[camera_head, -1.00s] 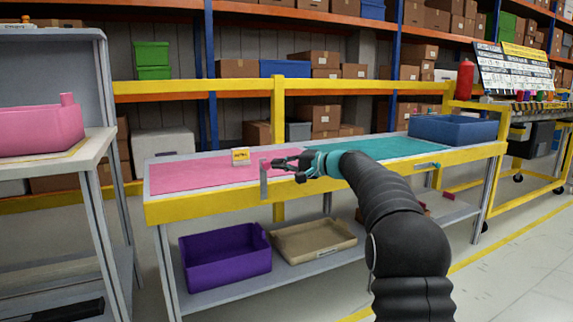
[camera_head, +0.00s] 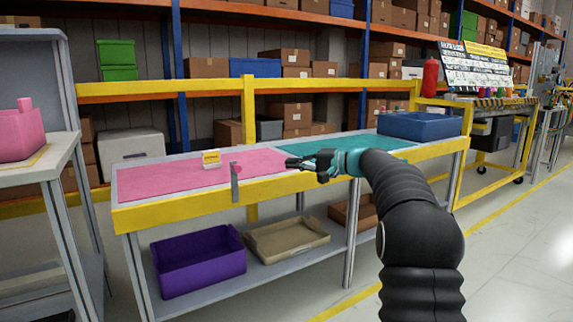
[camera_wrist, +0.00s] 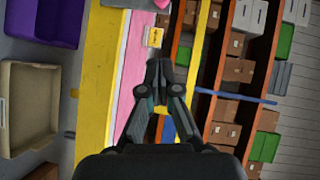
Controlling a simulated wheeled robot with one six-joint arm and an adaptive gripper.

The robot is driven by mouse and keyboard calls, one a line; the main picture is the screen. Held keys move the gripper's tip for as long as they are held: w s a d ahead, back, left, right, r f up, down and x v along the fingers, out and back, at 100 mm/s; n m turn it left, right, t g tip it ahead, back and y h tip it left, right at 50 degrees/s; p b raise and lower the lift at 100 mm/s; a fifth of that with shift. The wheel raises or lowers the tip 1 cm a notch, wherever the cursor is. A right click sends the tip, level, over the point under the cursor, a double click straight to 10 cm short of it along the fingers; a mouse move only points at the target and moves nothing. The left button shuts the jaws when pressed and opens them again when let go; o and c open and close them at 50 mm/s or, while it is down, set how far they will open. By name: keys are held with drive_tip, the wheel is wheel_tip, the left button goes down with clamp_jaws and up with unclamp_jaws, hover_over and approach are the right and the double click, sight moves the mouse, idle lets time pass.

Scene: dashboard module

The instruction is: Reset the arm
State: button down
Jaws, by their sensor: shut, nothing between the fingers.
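My gripper (camera_head: 308,163) is at the end of my black arm, in front of the yellow-edged workbench (camera_head: 195,212) in the head view. In the wrist view my gripper (camera_wrist: 160,68) shows its fingertips together with nothing between them. A small yellow and white box (camera_head: 211,159) stands on the pink mat (camera_head: 160,176), left of the gripper and apart from it. The box also shows in the wrist view (camera_wrist: 153,37), beyond the fingertips.
A blue bin (camera_head: 420,126) stands on the bench's right end. A purple bin (camera_head: 198,262) and a tan tray (camera_head: 288,240) sit on the lower shelf. A cart with a pink bin (camera_head: 20,134) is at the left. Open floor lies at the lower right.

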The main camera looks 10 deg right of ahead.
idle(0.3)
wheel_tip(320, 180, down, 10)
drive_tip(key=d+m+g+h, duration=0.1)
drive_tip(key=d+m+h, duration=0.1)
drive_tip(key=h, duration=0.1)
drive_tip(key=s+a+f+g+h+p, duration=0.1)
drive_tip(key=s+f+g+h, duration=0.1)
drive_tip(key=s+f, duration=0.3)
drive_tip(key=s+f+g+h, duration=0.1)
drive_tip(key=s+f+h, duration=0.1)
drive_tip(key=s, duration=0.5)
drive_tip(key=s+a+r+n+h+p, duration=0.1)
drive_tip(key=s+n+h+p, duration=0.1)
drive_tip(key=s, duration=1)
drive_tip(key=s+a+r+n+h+p, duration=0.2)
drive_tip(key=s, duration=1)
drive_tip(key=s+a+r+n+h+p, duration=0.2)
drive_tip(key=s+n, duration=0.1)
drive_tip(key=s, duration=0.9)
drive_tip(key=shift+s+r+h, duration=0.2)
drive_tip(key=shift+h, duration=0.2)
